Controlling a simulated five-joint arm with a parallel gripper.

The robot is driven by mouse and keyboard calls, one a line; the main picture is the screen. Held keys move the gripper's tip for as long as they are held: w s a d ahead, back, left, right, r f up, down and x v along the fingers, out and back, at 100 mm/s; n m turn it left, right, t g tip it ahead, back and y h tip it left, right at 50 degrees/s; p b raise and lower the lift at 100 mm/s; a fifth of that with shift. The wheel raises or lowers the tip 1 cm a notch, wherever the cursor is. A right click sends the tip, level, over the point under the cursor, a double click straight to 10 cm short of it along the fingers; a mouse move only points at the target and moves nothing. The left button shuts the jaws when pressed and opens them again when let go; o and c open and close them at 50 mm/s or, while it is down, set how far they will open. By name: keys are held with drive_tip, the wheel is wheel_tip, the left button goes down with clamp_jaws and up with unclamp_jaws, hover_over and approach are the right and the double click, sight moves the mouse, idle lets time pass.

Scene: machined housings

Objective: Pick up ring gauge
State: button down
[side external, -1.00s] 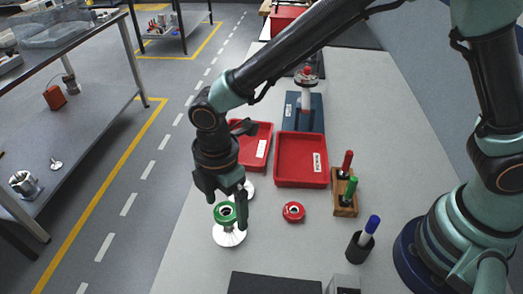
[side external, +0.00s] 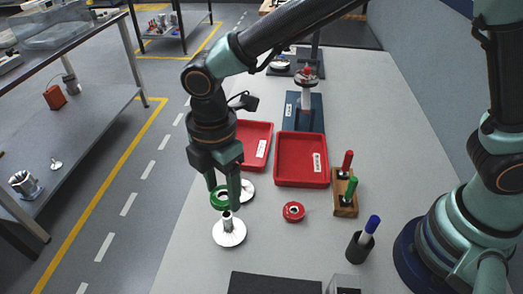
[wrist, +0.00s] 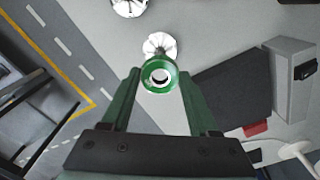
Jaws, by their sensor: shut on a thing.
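The green ring gauge (side external: 215,203) is between the fingertips of my gripper (side external: 223,196), which is shut on it. It is held above a white round-based stand (side external: 229,233) with a short upright post. In the wrist view the green ring (wrist: 160,91) shows between both fingers, its hole facing the camera. The white stand (wrist: 157,43) shows just beyond it there. A second ring, red (side external: 293,212), lies on the table to the right, apart from my gripper.
Another white round base (side external: 247,190) stands behind my gripper. Two red trays (side external: 302,184) lie farther back. A wooden block (side external: 345,207) with red and green handled tools and a dark cup (side external: 358,247) with a blue-capped pen stand right. A dark plate (side external: 275,285) lies at the front.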

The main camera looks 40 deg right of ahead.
wheel_tip(320, 180, up, 15)
drive_tip(key=shift+r, duration=0.25)
drive_tip(key=shift+r, duration=1.55)
wheel_tip(320, 180, up, 5)
drive_tip(key=shift+r, duration=0.1)
idle(0.4)
